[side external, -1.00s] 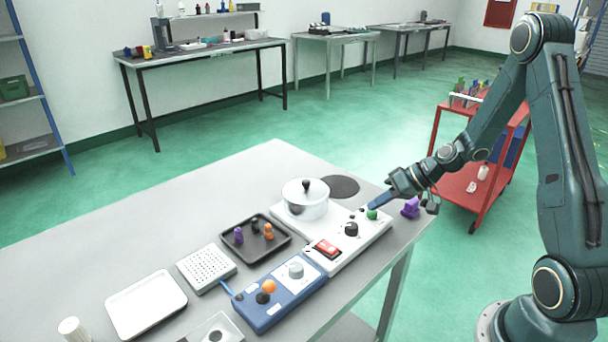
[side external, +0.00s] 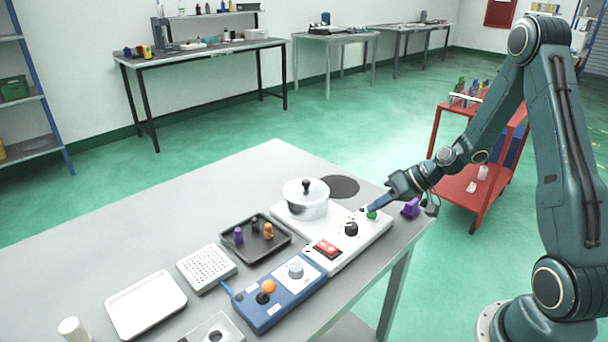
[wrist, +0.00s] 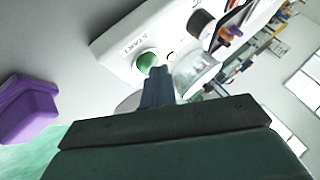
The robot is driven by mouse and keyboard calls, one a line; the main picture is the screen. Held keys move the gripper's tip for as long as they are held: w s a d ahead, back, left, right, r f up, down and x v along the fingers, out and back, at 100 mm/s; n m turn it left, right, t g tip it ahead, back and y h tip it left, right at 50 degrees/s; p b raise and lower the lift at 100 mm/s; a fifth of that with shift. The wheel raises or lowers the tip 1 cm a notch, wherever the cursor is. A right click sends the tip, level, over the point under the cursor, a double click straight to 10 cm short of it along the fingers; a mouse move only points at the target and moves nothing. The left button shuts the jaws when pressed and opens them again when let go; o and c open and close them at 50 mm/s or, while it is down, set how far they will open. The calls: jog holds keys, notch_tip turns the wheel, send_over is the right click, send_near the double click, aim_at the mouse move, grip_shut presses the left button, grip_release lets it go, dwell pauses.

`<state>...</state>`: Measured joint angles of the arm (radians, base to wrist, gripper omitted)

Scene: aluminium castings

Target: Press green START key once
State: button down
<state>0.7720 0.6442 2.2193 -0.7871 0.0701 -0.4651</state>
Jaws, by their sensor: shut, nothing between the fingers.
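The green START key (side external: 372,214) is a round button at the right end of the white hotplate panel (side external: 340,258). In the wrist view the key (wrist: 146,61) sits beside the printed word START. My gripper (side external: 370,208) is shut and empty, its blue-grey fingertips right at the key in the side view. In the wrist view my fingertips (wrist: 160,70) are just to the right of and below the key, and part of its edge is close to them. I cannot tell whether they touch it.
A black knob (side external: 351,229) and a red rocker switch (side external: 327,249) share the panel. A lidded pot (side external: 306,200) stands on it. A purple object (side external: 410,208) lies at the table edge near my gripper. A blue control box (side external: 278,290) is in front.

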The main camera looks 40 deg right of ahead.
aim_at(377, 214)
jog(key=shift+r, duration=0.8)
jog(key=shift+r, duration=0.1)
jog(key=shift+r, duration=2.45)
